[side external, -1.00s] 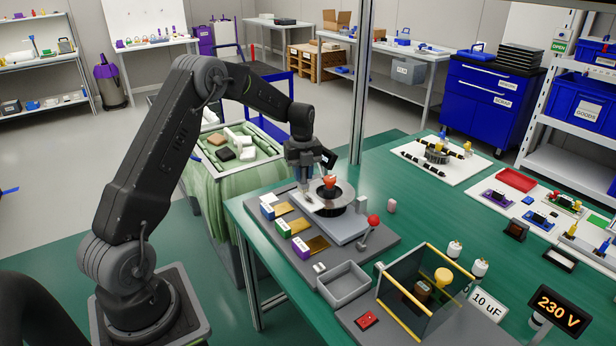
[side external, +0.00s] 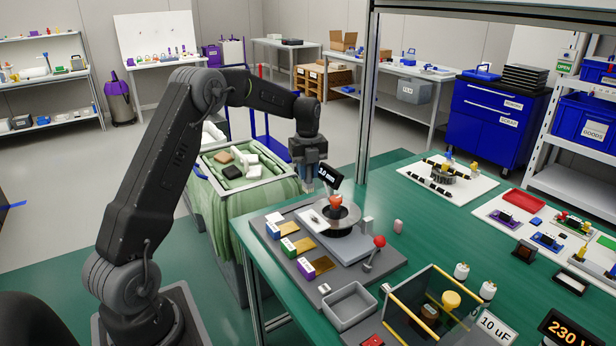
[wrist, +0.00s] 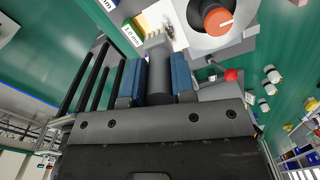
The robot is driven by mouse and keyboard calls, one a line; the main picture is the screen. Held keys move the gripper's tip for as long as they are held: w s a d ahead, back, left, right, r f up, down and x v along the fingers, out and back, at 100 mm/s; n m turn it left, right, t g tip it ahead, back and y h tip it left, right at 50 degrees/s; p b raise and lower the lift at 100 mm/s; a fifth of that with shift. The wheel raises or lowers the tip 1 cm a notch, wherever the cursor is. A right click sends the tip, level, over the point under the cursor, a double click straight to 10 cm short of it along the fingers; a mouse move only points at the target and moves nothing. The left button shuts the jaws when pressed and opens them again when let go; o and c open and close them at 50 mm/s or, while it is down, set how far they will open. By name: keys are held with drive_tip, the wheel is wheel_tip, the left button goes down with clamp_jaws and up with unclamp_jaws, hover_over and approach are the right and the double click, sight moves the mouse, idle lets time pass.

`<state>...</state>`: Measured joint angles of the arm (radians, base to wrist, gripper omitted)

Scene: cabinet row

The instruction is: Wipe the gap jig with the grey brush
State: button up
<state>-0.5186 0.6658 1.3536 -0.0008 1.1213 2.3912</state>
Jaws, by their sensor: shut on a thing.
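My gripper (side external: 309,186) is above the left back edge of the gap jig and points down. Its blue finger pads are shut on the grey brush (wrist: 159,78), whose thick cylindrical body fills the space between them in the wrist view. The gap jig (side external: 342,243) is a grey block with a pale plate, a dark round disc and an orange-red knob (side external: 336,201). The knob also shows in the wrist view (wrist: 217,20), to the right of the brush.
A small "2.0 mm" display (side external: 330,177) stands close behind my gripper. A red-ball lever (side external: 379,242) rises at the jig's right front. Labelled blocks (side external: 289,245) line the jig's left. A grey tray (side external: 349,305) and clear-walled box are in front.

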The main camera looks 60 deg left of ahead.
sight(311, 189)
idle(0.6)
drive_tip(key=shift+f, duration=3.9)
drive_tip(key=shift+d+f, duration=0.1)
drive_tip(key=shift+d, duration=3.4)
drive_tip(key=shift+a, duration=3.6)
drive_tip(key=shift+d+r, duration=0.15)
drive_tip(key=shift+r, duration=3.85)
drive_tip(key=shift+r, duration=0.1)
